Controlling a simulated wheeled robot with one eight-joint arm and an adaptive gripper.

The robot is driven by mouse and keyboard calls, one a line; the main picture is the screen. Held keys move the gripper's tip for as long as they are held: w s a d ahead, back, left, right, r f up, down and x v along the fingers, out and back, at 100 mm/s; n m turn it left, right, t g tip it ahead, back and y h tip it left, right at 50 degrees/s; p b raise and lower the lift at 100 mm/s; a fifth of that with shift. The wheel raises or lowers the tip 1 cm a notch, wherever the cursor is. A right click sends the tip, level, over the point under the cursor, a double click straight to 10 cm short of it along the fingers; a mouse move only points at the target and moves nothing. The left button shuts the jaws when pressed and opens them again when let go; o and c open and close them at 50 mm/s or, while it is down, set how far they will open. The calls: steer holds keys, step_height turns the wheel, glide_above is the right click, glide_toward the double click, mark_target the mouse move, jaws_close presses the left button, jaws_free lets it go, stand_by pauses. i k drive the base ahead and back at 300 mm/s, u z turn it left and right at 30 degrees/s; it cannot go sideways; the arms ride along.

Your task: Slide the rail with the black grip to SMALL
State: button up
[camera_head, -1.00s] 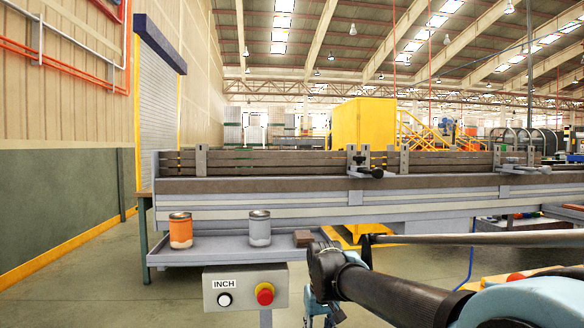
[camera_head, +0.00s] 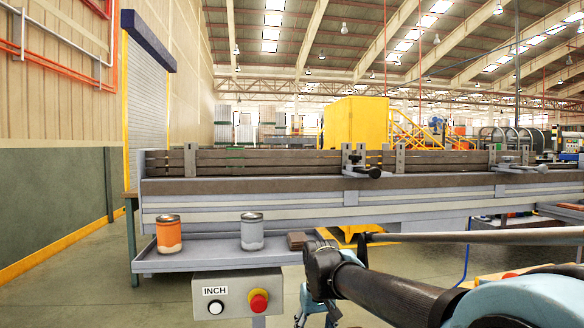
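A black grip (camera_head: 367,171) sticks out at the front of an upright grey clamp bracket (camera_head: 348,158) on the long conveyor's side rails (camera_head: 265,158). Size marks such as SMALL are not readable. My arm reaches in from the lower right and bends down below the conveyor edge. The end of my arm (camera_head: 313,308) is at the bottom edge, partly cut off, well below and in front of the black grip.
A lower tray (camera_head: 205,262) holds an orange can (camera_head: 168,236), a grey can (camera_head: 252,234) and a brown block (camera_head: 296,240). A control box (camera_head: 237,294) marked INCH, with white and red buttons, stands in front. Open floor (camera_head: 75,285) lies left.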

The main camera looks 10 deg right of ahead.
mark_target(190, 163)
steer(key=z, duration=1.75)
steer(key=k, duration=1.7)
steer(key=u, duration=0.6)
steer(key=i, duration=1)
steer(key=z, duration=0.05)
